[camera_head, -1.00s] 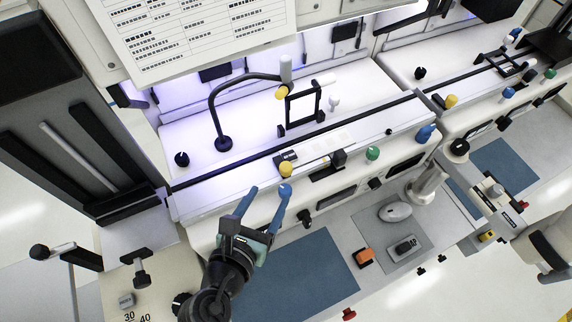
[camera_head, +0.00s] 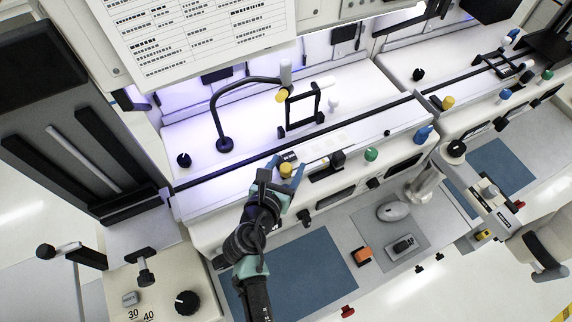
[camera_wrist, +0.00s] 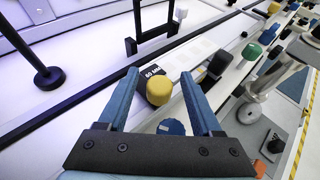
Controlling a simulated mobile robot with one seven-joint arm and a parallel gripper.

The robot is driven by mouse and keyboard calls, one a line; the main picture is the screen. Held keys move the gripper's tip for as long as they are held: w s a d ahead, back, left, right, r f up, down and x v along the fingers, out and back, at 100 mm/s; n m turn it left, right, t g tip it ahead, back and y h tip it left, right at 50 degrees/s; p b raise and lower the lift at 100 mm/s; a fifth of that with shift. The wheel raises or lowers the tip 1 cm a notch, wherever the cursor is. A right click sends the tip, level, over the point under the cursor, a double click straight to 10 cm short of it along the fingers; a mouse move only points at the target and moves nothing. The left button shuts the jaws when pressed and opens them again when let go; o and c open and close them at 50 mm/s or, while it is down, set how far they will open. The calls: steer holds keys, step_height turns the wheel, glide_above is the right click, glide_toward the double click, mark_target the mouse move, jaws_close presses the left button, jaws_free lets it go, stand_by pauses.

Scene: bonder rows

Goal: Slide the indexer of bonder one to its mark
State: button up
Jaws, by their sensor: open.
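My gripper (camera_head: 287,164) is open at the front edge of the nearest bonder. Its two blue fingers stand either side of a yellow knob (camera_head: 286,171), with gaps showing in the wrist view, where the knob (camera_wrist: 159,88) sits between the fingers. A small black block with white lettering (camera_head: 289,156) is just behind the knob. A dark upright block (camera_head: 338,159) stands further right on the same ledge, with a green knob (camera_head: 371,154) beyond it. A blue knob (camera_wrist: 171,127) shows below the yellow one in the wrist view. I cannot tell which part is the indexer or its mark.
A black rail (camera_head: 365,117) runs along the white deck behind the ledge. A black frame (camera_head: 302,108) and a bent lamp-like arm (camera_head: 224,143) stand on the deck. A second bonder is at upper right. A microscope-like arm (camera_head: 425,183) stands at the front right.

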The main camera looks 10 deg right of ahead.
steer(key=shift+c, duration=0.3)
jaws_close()
stand_by(1.1)
